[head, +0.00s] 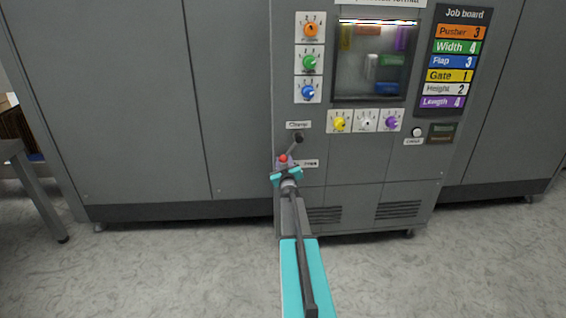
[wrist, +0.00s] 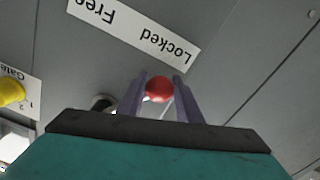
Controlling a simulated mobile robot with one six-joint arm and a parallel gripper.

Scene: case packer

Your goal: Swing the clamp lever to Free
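The clamp lever shows in the head view as a dark pivot (head: 298,137) with a thin arm running down and left to a red knob (head: 283,158). In the wrist view the red knob (wrist: 159,89) sits between the two purple fingers of my gripper (wrist: 160,92), with no clear gap at either side. My gripper (head: 284,163) is at the knob in the head view. The plate (wrist: 135,28) carries the words Free and Locked, upside down in the wrist view. The knob is nearer the Locked end. The lever arm is mostly hidden behind the fingers.
Above the clamp, dials and a window (head: 372,62) fill the grey cabinet front. A yellow Gate dial (wrist: 10,93) shows at the wrist view's left edge. A job board (head: 456,60) hangs at the right. Floor in front of the cabinet is open.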

